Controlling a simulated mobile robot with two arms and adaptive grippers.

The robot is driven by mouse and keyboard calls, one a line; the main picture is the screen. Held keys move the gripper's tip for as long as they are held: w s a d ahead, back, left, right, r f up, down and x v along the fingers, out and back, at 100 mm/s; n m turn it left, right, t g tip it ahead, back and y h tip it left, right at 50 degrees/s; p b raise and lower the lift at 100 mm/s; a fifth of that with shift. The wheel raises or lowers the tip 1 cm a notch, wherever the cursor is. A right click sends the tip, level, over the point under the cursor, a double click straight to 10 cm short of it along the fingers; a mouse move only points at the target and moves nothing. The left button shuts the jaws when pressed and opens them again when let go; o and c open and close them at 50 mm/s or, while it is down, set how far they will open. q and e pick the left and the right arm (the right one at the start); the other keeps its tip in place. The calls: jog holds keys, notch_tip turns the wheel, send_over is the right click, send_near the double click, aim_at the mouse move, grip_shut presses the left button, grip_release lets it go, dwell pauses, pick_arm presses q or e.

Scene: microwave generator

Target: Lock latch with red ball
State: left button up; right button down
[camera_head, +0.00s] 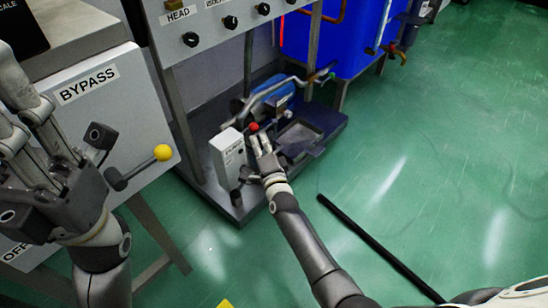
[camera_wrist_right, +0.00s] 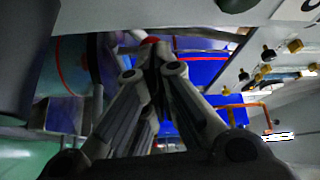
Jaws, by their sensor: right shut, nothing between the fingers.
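The red ball (camera_head: 254,127) sits near the light grey box on the low machine base. In the right wrist view a bit of the red ball (camera_wrist_right: 150,40) shows just beyond my fingertips. My right gripper (camera_head: 261,143) is shut and empty, with its fingertips right by the ball; I cannot tell whether they touch it. It also fills the middle of the right wrist view (camera_wrist_right: 152,62). The latch itself is mostly hidden behind the fingers. My left gripper (camera_head: 25,105) is at the left edge, in front of the BYPASS box, with its fingers pointing up and spread apart.
A BYPASS box (camera_head: 85,120) with a yellow-ball lever (camera_head: 162,153) stands at left. A panel with black knobs (camera_head: 230,22) is above the machine base. A blue tank (camera_head: 350,35) stands behind. A black bar (camera_head: 375,245) lies on the green floor, which is open at right.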

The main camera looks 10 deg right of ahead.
jog(key=s, duration=0.8)
jog(key=shift+s+d+f, duration=0.3)
jog(key=shift+s+d, duration=0.05)
jog(key=shift+s, duration=0.05)
jog(key=shift+s+d, duration=0.1)
